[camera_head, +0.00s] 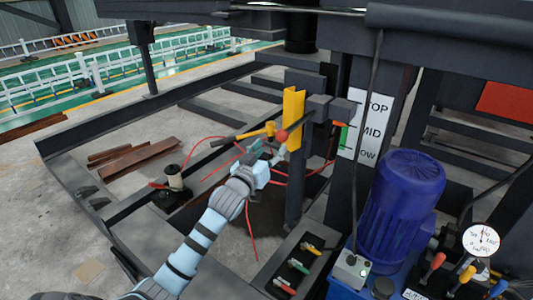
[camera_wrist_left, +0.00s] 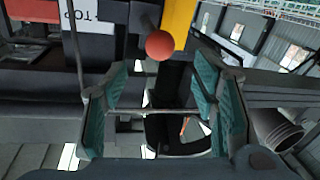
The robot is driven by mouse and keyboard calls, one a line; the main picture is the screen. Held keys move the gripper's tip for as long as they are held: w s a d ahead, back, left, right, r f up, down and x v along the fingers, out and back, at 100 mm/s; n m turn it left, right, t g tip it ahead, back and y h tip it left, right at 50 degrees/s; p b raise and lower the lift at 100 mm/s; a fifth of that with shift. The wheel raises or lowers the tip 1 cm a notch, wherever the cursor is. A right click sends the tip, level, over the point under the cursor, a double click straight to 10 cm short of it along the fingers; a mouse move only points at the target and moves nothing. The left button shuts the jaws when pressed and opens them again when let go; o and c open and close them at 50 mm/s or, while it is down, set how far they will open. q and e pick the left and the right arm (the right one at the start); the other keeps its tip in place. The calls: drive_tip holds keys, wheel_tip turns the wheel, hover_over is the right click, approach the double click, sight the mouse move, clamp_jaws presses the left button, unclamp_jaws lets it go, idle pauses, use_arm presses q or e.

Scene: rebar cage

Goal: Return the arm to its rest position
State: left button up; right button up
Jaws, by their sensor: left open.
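My left arm reaches in from the lower left of the head view, extended toward the dark post. Its gripper (camera_head: 268,148) is beside a lever's red ball knob (camera_head: 282,136), in front of a yellow upright plate (camera_head: 293,110). In the left wrist view my left gripper (camera_wrist_left: 163,88) has its two teal fingers spread wide with nothing held between them. The red knob (camera_wrist_left: 160,44) shows above the gap between the fingers, apart from both finger pads. The yellow plate (camera_wrist_left: 177,20) is behind it. My right gripper is in neither view.
A sign with STOP, MID and LOW (camera_head: 372,125) stands right of the post. A blue motor (camera_head: 400,205), a gauge (camera_head: 481,240) and coloured levers stand at the right. Red cables (camera_head: 250,215) hang near my arm. Rusty steel bars (camera_head: 140,160) lie at left.

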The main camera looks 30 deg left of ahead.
use_arm(q)
drive_tip(key=shift+s+d, duration=0.2)
drive_tip(key=shift+s, duration=0.95)
